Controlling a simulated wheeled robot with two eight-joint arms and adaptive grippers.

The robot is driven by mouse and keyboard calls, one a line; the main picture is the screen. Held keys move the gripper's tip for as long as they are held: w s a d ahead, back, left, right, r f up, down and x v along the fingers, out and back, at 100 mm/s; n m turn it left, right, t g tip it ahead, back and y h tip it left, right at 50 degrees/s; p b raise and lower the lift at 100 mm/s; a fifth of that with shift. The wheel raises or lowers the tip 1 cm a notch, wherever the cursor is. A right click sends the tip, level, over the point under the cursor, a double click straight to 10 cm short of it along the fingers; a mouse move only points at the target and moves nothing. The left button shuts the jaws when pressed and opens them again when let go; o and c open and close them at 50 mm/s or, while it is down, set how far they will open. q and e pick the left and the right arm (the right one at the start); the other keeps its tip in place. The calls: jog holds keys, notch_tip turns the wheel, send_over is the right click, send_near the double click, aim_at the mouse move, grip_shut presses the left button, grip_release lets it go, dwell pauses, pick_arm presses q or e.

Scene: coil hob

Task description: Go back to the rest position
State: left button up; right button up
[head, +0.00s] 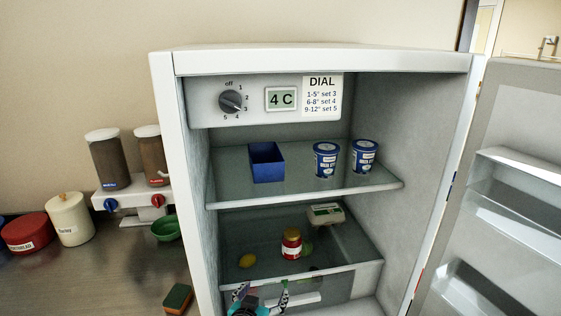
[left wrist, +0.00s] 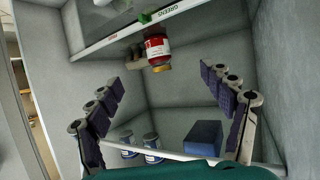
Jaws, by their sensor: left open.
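My left gripper (head: 262,296) shows at the bottom of the head view, low in front of the open fridge (head: 162,150). In the left wrist view its two padded fingers (left wrist: 157,82) are spread wide, with nothing between the pads. That view is turned upside down and looks into the fridge. A red jar (head: 291,243) stands on the lower shelf, and it also shows beyond the fingers in the left wrist view (left wrist: 157,48). My right gripper is not in view.
The upper shelf (head: 390,187) holds a blue box (head: 266,161) and two blue tubs (head: 326,159). The fridge door (head: 520,130) stands open at right. A sponge (head: 178,298) lies on the counter.

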pick_arm(q)
jog(key=s+a+n+g+y, duration=0.1)
jog(key=s+a+g, duration=0.2)
jog(key=s+a, duration=0.3)
jog(key=s+a+n+g+y, duration=0.2)
jog(key=s+a, duration=0.5)
jog(key=s, duration=0.5)
jog(key=shift+a+f+g, duration=0.25)
jog(key=shift+f+g, duration=0.05)
jog(key=shift+g, duration=0.1)
